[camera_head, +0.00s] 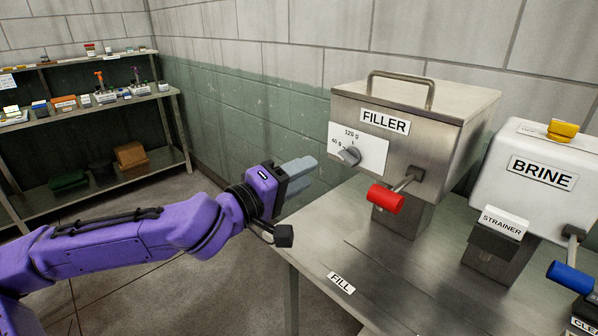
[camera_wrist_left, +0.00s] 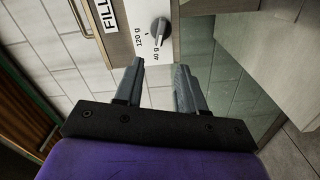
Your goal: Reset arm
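My left gripper (camera_head: 302,173) is at the end of the purple arm, left of the steel FILLER machine (camera_head: 455,110) and apart from it. In the left wrist view its two grey fingers (camera_wrist_left: 158,78) are spread with nothing between them. Beyond the fingertips is the grey dial knob (camera_wrist_left: 160,31) with its 120 g and 40 g marks. The knob also shows in the head view (camera_head: 349,156), on a white plate. The filler's red-handled lever (camera_head: 386,198) sticks out from its front. My right gripper is in neither view.
The steel table (camera_head: 385,290) carries the filler, a FILL label (camera_head: 341,283) and the white BRINE machine (camera_head: 545,180) with a STRAINER block (camera_head: 500,232) and a blue handle (camera_head: 570,277). A shelf rack (camera_head: 105,180) stands at the back left. Open floor lies between rack and table.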

